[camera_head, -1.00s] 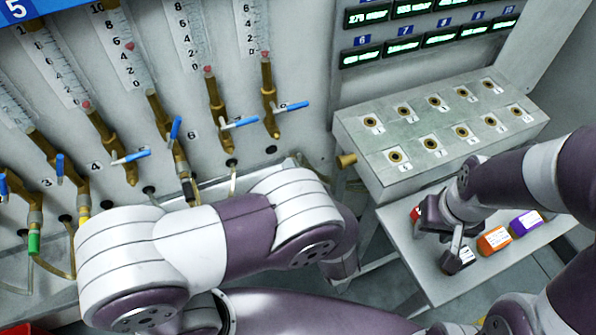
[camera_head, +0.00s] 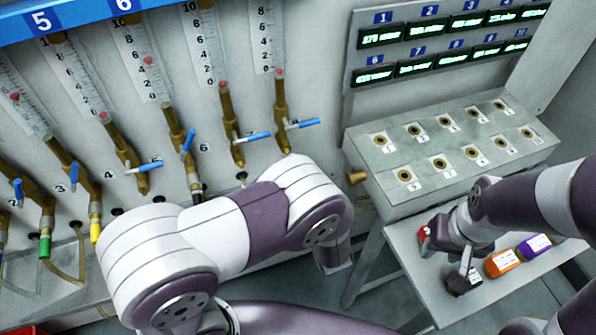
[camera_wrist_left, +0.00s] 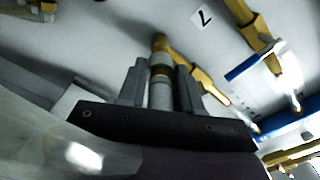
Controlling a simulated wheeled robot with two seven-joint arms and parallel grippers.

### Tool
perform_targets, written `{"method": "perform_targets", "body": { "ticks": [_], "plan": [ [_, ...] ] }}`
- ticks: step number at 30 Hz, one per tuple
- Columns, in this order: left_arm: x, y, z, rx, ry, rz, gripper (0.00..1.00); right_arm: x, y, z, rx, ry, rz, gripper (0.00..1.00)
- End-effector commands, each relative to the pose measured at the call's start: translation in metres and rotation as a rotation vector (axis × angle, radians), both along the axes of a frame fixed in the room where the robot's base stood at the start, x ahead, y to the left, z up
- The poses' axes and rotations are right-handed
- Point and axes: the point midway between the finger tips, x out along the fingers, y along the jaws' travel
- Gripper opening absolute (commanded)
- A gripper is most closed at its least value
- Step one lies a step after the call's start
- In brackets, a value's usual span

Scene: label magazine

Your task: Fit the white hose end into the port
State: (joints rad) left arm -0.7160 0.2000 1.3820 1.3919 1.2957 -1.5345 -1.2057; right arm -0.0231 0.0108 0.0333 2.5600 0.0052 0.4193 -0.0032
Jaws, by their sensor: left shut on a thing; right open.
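In the left wrist view my left gripper (camera_wrist_left: 160,90) is shut on the pale grey-white hose end (camera_wrist_left: 161,93). The hose end points up in that picture, in line with a brass port (camera_wrist_left: 160,44) just beyond it. They look touching or nearly so; I cannot tell whether the end is inside. The number 7 label is close by. In the head view my left arm hides the left gripper, the hose end and this port. My right gripper (camera_head: 464,266) is open over the small shelf at the right, by a dark box (camera_head: 465,281).
Several brass valves with blue handles (camera_head: 254,136) line the wall panel. A grey block with numbered sockets (camera_head: 400,155) stands above the shelf (camera_head: 425,290), which holds red, orange (camera_head: 502,263) and purple (camera_head: 535,246) boxes.

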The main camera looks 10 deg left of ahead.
Motion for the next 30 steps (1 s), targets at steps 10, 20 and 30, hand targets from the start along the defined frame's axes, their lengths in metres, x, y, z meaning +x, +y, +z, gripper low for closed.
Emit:
{"method": "perform_targets", "body": {
  "ticks": [10, 20, 30],
  "plan": [
    [-0.0001, -0.0003, 0.0007, 0.0, -0.001, 0.001, 0.0, 0.0, 0.0, 0.0007, 0.0, 0.0, 0.0, 0.43],
    [-0.0003, -0.0002, 0.0006, 0.0, -0.001, 0.0, 0.0, 0.0, 0.0, 0.0038, 0.0, 0.0, 0.0, 0.43],
    [-0.0003, -0.0001, 0.0015, 0.0, -0.001, 0.001, 0.0, 0.0, 0.0, 0.0061, 0.0, 0.0, 0.0, 0.43]
  ]
}}
